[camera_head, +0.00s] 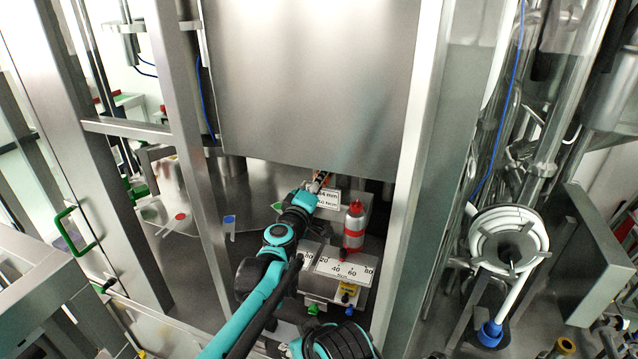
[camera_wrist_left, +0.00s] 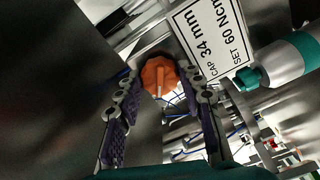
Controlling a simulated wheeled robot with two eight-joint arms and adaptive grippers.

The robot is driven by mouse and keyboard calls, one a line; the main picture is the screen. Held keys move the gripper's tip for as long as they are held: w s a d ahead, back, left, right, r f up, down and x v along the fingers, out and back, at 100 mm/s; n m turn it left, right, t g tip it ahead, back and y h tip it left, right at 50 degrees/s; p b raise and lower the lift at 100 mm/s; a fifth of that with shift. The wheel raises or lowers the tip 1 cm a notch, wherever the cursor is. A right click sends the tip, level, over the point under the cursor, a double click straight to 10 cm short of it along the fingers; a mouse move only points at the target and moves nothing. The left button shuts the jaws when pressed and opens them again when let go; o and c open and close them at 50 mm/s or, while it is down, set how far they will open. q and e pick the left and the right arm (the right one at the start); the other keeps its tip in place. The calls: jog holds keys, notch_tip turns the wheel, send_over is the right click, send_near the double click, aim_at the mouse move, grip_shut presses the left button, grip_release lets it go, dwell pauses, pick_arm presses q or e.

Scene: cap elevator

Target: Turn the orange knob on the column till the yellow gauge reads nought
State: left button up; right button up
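The orange knob (camera_wrist_left: 158,76) shows in the left wrist view, between and just beyond the fingertips of my left gripper (camera_wrist_left: 162,90). The two dark fingers are spread apart, with gaps to the knob's sides, and nothing is held. In the head view my left gripper (camera_head: 318,183) reaches up to the lower edge of the big steel panel and largely hides the knob. A small yellow piece (camera_head: 347,288) sits below the white scale plate (camera_head: 345,268); I cannot read any gauge value. My right gripper is not in view.
A white label (camera_wrist_left: 209,38) reading CAP 34 mm, SET 60 Ncm is right of the knob. A grey bottle (camera_head: 354,228) with red bands stands right of my left arm. Steel posts (camera_head: 417,180) flank the space. A white hose reel (camera_head: 508,240) is at right.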

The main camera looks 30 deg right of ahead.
pick_arm(q)
jog(key=o, duration=0.3)
jog(key=v, duration=1.2)
jog(key=shift+s, duration=0.1)
jog(key=s+a+f+m+g+y+b, duration=0.1)
jog(key=s+a+f+y+b, duration=0.3)
jog(key=s+a+f, duration=0.3)
jog(key=s+a+f+m+g+y+b, duration=0.1)
jog(key=s+a+f+y+b, duration=0.4)
jog(key=a+f, duration=1)
jog(key=s+a+f+m+g+y+b, duration=0.2)
jog(key=s+a+f+b, duration=0.6)
jog(key=a, duration=1.7)
notch_tip(320, 180, down, 4)
jog(key=y, duration=0.2)
jog(key=shift+s+a+g+y, duration=0.3)
jog(key=shift+s+a+y, duration=0.05)
jog(key=shift+y, duration=0.05)
